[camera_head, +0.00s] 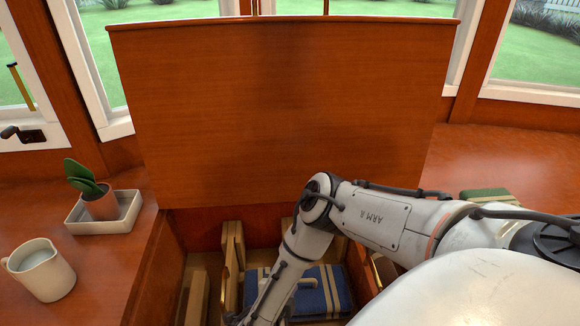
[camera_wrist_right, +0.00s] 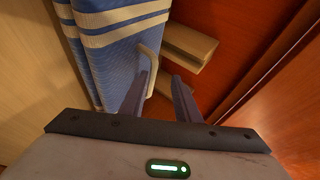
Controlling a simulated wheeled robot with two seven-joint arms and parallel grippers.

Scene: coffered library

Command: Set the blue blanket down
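The blue blanket (camera_head: 322,291), folded and striped with cream, lies inside the open wooden chest (camera_head: 160,271). It fills the left part of the right wrist view (camera_wrist_right: 125,55). My right arm reaches down into the chest over the blanket's left side. My right gripper (camera_wrist_right: 160,77) is open, its two dark fingers apart beside the blanket's edge. A thin cream loop (camera_wrist_right: 152,57) at that edge lies close to the left finger; I cannot tell whether they touch. The blanket's underside is hidden. My left gripper is not in view.
The raised lid (camera_head: 280,110) stands behind the chest. Wooden blocks (camera_head: 196,297) stand at the chest's left; one block (camera_wrist_right: 190,42) is near my right fingers. A cream mug (camera_head: 40,270) and a potted plant (camera_head: 100,203) on a tray sit on the left ledge.

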